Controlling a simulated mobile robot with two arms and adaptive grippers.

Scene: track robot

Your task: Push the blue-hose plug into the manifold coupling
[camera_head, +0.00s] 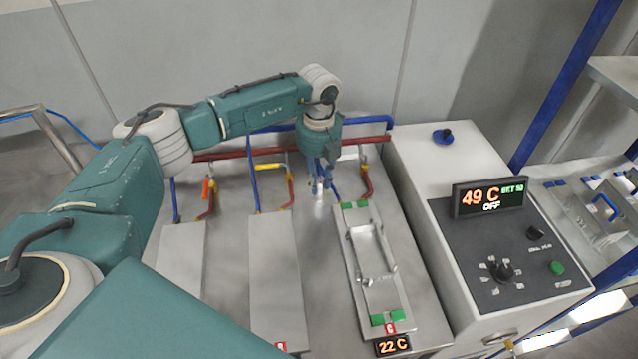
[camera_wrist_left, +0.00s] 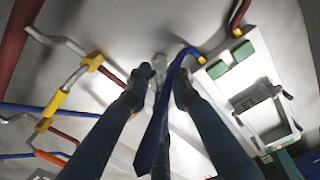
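My left gripper (camera_head: 320,186) points down behind the right-hand plate, near the blue and red pipes. In the left wrist view its two dark fingers (camera_wrist_left: 160,82) stand apart. A pale metal piece (camera_wrist_left: 158,66) shows between the fingertips; I cannot tell whether they touch it, or whether it is the plug or the coupling. A blue hose (camera_wrist_left: 160,115) runs up past the right finger to a yellow end (camera_wrist_left: 202,60) beside the plate. The hose also shows in the head view (camera_head: 334,190), partly hidden by the gripper. My right gripper is not in view.
The right-hand plate (camera_head: 372,290) carries a metal frame and green blocks. Other plates stand to its left, with a red hose (camera_head: 367,183) behind it. A control box (camera_head: 430,165) rises close on the right. The blue pipe (camera_head: 376,119) and red pipe run along the wall.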

